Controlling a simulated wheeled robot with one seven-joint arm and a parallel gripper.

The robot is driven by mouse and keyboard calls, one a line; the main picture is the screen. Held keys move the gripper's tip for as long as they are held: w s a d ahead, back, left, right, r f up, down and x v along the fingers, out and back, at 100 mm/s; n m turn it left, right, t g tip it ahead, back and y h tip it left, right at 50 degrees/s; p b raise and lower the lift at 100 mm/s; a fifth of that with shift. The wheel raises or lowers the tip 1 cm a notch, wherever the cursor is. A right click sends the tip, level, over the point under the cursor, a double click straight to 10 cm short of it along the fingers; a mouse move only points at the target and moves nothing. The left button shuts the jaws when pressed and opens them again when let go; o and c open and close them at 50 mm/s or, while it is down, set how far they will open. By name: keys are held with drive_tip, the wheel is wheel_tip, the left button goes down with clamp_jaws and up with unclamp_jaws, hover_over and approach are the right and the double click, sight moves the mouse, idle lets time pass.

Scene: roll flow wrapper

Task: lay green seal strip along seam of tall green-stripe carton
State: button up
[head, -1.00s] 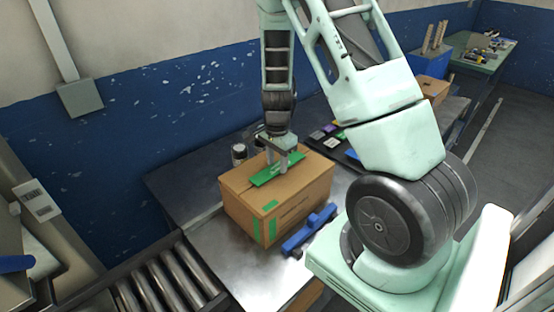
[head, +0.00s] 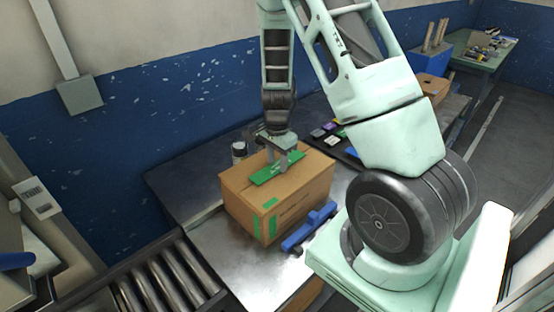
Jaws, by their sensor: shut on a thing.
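The carton (head: 300,207) is brown cardboard with green stripes on its near faces and stands on the metal table in the head view. The green seal strip (head: 264,177) is at the carton's top, running lengthwise across it. My gripper (head: 277,165) points down over the carton's top and is shut on the strip. The strip looks flat on or very close to the top; I cannot tell whether it touches. The seam under it is mostly hidden by the strip and fingers.
A blue tool (head: 310,228) lies on the table (head: 238,262) right of the carton. Roller conveyor (head: 165,280) is at the lower left. A dark jar (head: 239,151) stands behind the carton. A dark tray with small coloured pieces (head: 330,134) lies behind to the right. Another brown box (head: 433,88) is further back.

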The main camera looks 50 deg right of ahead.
drive_tip(key=shift+f, duration=0.15)
drive_tip(key=o, duration=1)
wheel_tip(320, 180, up, 17)
drive_tip(key=b, duration=0.1)
drive_tip(key=shift+r, duration=0.2)
